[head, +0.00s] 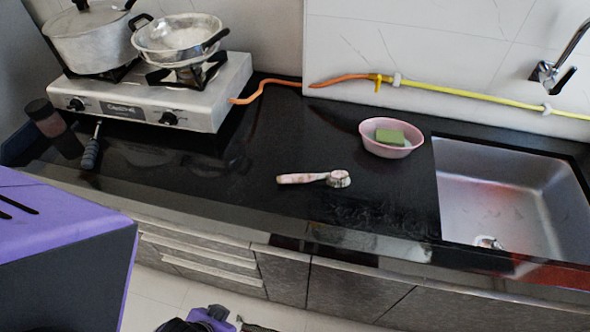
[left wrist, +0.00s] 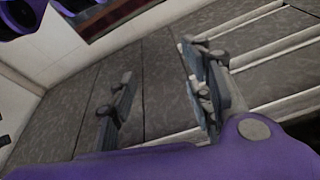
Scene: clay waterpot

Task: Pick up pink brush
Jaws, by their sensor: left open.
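The pink brush (head: 314,179) lies flat on the black countertop (head: 240,185), left of the sink and in front of the pink bowl. Its handle points left and its round head is at the right end. My left gripper (left wrist: 165,103) is open and empty in the left wrist view, with grey cabinet fronts behind it. The brush does not show in that view. In the head view part of my purple arm fills the lower left, and a gripper partly shows low in the frame (head: 205,320), away from the brush. My right gripper is not seen.
A pink bowl (head: 378,147) with a green sponge (head: 390,137) stands behind the brush. A steel sink (head: 500,200) is at the right. A stove (head: 160,105) with pots and a dark-handled tool (head: 91,150) are at the left. The counter around the brush is clear.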

